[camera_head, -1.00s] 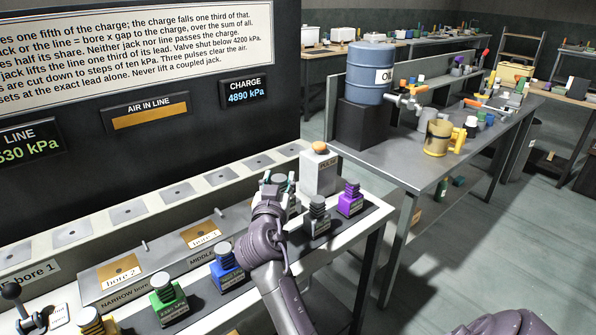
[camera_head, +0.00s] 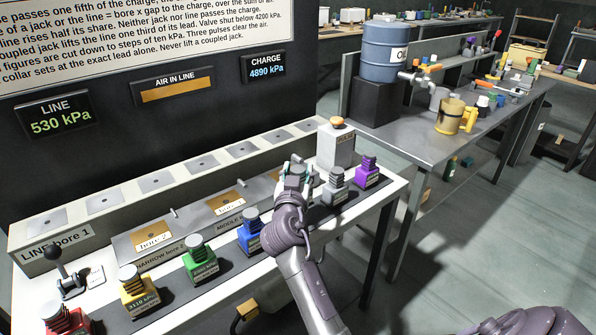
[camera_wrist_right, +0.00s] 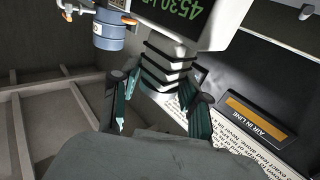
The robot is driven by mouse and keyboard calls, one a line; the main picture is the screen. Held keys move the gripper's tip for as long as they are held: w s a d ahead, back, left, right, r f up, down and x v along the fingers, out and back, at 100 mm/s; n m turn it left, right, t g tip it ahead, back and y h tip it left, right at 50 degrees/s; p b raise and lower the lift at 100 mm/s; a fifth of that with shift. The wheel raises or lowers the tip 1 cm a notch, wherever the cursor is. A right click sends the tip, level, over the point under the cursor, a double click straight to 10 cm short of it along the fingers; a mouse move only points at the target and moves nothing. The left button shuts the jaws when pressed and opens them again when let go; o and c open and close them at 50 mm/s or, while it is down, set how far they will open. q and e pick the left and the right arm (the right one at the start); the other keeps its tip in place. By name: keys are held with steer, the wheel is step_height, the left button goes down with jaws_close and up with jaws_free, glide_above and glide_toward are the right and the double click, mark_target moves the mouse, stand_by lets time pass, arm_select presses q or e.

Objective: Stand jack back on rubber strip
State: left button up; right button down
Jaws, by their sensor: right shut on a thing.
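My right gripper (camera_head: 297,172) is over the bench between the blue jack (camera_head: 250,232) and the grey jack (camera_head: 335,187). In the right wrist view its fingers (camera_wrist_right: 162,108) are shut on a pale jack (camera_wrist_right: 165,70) by its dark-ringed ridged part. That jack's green-lit display shows upside down in this view. In the head view my gripper and arm mostly hide it, so I cannot tell whether it touches anything below. The dark rubber strip (camera_head: 228,260) runs along the bench front. My left gripper is not in view.
Green (camera_head: 202,262), yellow (camera_head: 138,293), red (camera_head: 66,320) and purple (camera_head: 367,173) jacks stand on the strip. Behind are bore plates (camera_head: 153,232), the line block (camera_head: 105,203) and a button-topped box (camera_head: 336,147). A lever (camera_head: 66,270) stands at left.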

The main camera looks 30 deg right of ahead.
steer(key=shift+f+b, duration=1.7)
steer(key=shift+f, duration=0.75)
steer(key=shift+r, duration=0.1)
steer(key=shift+b, duration=0.3)
steer(key=shift+f+b, duration=0.35)
steer(key=shift+b, duration=0.15)
steer(key=shift+s+f+b, duration=0.1)
steer(key=shift+f+b, duration=0.3)
